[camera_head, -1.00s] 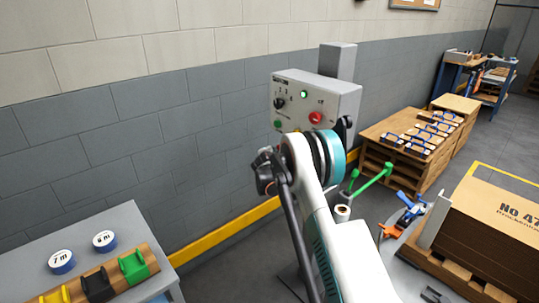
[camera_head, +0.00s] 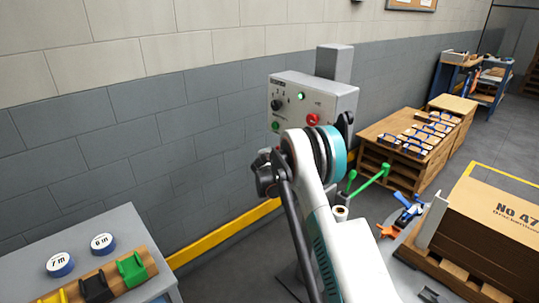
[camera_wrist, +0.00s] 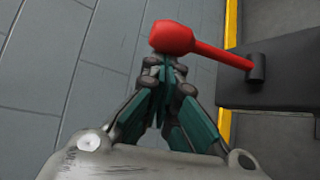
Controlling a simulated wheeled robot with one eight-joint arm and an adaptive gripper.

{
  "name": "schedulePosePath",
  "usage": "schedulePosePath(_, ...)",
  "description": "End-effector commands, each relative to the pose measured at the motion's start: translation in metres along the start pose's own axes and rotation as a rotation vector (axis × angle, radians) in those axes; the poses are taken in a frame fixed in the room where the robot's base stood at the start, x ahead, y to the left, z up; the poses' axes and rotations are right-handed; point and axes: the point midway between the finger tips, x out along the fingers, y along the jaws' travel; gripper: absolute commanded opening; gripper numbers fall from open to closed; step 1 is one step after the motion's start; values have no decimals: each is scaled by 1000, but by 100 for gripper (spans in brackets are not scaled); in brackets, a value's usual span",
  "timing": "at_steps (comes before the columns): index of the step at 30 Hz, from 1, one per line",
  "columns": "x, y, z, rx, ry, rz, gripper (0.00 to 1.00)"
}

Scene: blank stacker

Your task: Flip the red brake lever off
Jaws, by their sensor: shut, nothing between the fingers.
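The red brake lever (camera_wrist: 215,50) shows in the wrist view, with a thick red knob at its left end and a thinner red rod running right to a dark pivot on a dark grey housing (camera_wrist: 285,75). My gripper (camera_wrist: 165,65) is shut and empty, its fingertips right at the underside of the knob in the picture. I cannot tell whether they touch it. In the head view the lever and my fingertips are hidden behind my arm.
A grey control box (camera_head: 312,105) with a green light, a red button and a black knob stands near the wall. A green-handled device (camera_head: 370,182) is right of my arm. A grey table (camera_head: 100,235) is at lower left, and stacked cardboard (camera_head: 500,225) at right.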

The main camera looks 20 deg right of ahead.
Motion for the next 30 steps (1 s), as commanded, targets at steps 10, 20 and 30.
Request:
schedulePosePath(10, -17, -3, 18, 2, -2, -2, 0)
schedulePosePath(20, -36, -16, 36, 1, -2, -2, 0)
schedulePosePath(30, -47, -29, 46, 1, -2, -1, 0)
